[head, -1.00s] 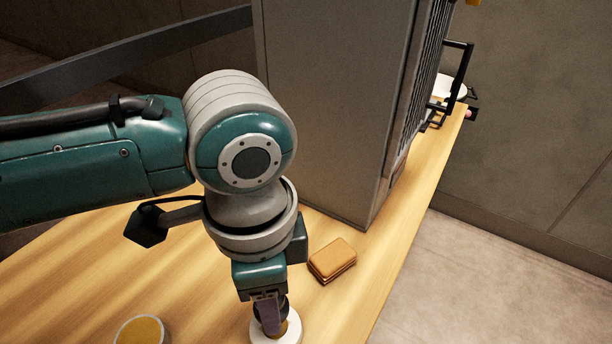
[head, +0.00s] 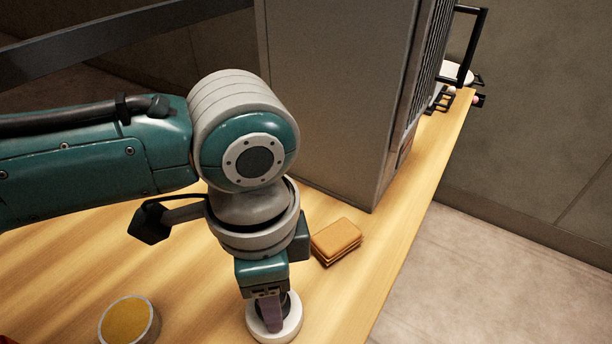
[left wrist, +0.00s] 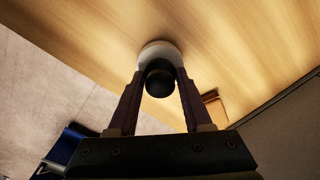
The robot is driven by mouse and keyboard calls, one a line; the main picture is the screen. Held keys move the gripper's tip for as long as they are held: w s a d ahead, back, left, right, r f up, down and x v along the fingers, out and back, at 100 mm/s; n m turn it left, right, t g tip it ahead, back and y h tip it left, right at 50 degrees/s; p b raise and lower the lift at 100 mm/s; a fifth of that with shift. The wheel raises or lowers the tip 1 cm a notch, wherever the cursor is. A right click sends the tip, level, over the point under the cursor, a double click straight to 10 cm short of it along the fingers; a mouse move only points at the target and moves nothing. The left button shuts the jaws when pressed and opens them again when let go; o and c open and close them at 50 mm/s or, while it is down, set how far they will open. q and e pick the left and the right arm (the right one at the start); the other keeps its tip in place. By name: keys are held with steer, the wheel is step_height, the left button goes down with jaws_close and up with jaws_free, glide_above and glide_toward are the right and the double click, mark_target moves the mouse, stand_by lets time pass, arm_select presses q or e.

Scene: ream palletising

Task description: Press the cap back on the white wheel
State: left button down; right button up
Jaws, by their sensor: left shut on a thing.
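The white wheel (head: 291,329) is a round white disc at the bottom of the head view, under my left gripper (head: 271,318). In the left wrist view the white disc (left wrist: 160,48) shows against the wood, beyond the fingertips. A dark round knob (left wrist: 160,83), which looks like the cap, is between the two fingers of my left gripper (left wrist: 161,77), and they are shut on it. The knob overlaps the white disc in that view. I cannot tell whether the cap is seated or just above the wheel. My right gripper is not in view.
A round tin-like piece with a yellow top (head: 128,321) stands at the lower left. A brown layered block (head: 336,242) lies right of my gripper. A tall grey cabinet (head: 325,110) stands behind. The wooden table's (head: 400,215) right edge is close by.

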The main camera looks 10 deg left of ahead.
arm_select(q)
steer(key=shift+p, duration=0.55)
stand_by(0.7)
steer(key=shift+f, duration=0.15)
stand_by(0.8)
steer(key=shift+p, duration=0.4)
stand_by(0.6)
jaws_free()
stand_by(0.3)
step_height(320, 180, up, 7)
steer(key=p, duration=0.8)
stand_by(0.4)
